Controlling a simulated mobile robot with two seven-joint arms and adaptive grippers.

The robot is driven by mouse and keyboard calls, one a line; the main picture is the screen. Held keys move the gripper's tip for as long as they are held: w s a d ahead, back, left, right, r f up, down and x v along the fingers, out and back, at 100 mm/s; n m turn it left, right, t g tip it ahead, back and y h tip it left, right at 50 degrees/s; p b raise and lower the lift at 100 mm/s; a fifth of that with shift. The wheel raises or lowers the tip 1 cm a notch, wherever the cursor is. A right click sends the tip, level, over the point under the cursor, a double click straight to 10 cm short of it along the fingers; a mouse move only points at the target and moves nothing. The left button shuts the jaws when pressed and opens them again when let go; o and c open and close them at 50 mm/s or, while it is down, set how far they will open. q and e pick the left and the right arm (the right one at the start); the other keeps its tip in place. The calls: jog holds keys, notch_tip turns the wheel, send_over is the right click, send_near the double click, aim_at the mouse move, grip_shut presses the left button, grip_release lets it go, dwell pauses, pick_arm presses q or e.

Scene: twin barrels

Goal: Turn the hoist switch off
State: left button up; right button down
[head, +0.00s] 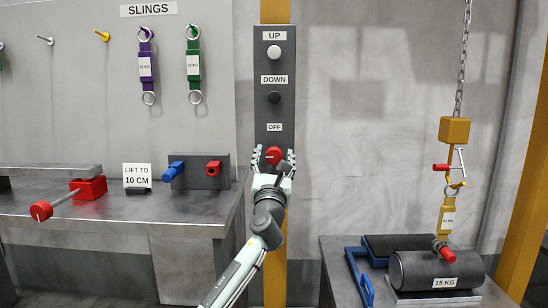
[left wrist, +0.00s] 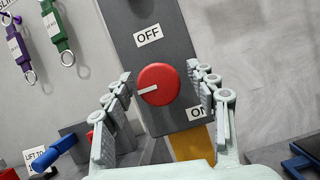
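The hoist switch is a red round knob (head: 273,155) low on a grey control panel (head: 262,55), under the OFF label (head: 274,127). The knob (left wrist: 158,85) shows large in the left wrist view, with OFF above it and ON at its lower right. Its white pointer mark lies toward the left of the picture. My left gripper (head: 273,157) is open, with its fingers on either side of the knob. In the left wrist view gaps show between the fingers (left wrist: 160,78) and the knob. My right gripper is not in view.
A bench (head: 80,215) at left holds a red clamp, a LIFT TO 10 CM sign (head: 137,177) and a block with blue and red pegs. At right a yellow sling on a chain (head: 462,60) hangs at a 15 KG cylinder (head: 430,270). UP and DOWN buttons sit above the knob.

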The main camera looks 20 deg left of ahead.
pick_arm(q)
jog(key=c, duration=1)
jog(key=shift+c, duration=0.4)
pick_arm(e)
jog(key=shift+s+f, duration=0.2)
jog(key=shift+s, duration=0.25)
